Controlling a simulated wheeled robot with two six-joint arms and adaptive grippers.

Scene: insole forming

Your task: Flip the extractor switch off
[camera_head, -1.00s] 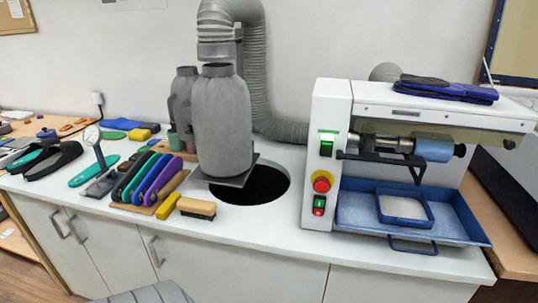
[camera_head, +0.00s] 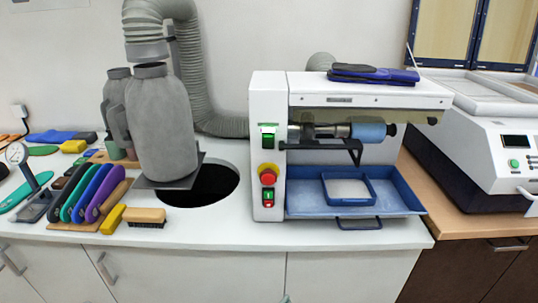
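The extractor is a white machine (camera_head: 345,92) on the counter, with a blue roller (camera_head: 368,131) and a blue tray (camera_head: 405,200) below it. Its left front panel carries a green rocker switch (camera_head: 268,140) at the top. Below that is a red emergency button (camera_head: 267,178) on a yellow base, and a small green and red switch (camera_head: 267,198) at the bottom. Which of these is the extractor switch is not labelled legibly. Neither of my grippers is clearly in view.
A grey dust bag (camera_head: 163,120) with a hose (camera_head: 190,70) stands left of the machine, beside a dark round hole (camera_head: 215,188) in the counter. Colourful insoles (camera_head: 90,195) and a brush (camera_head: 143,216) lie further left. A white press (camera_head: 490,150) stands on the right.

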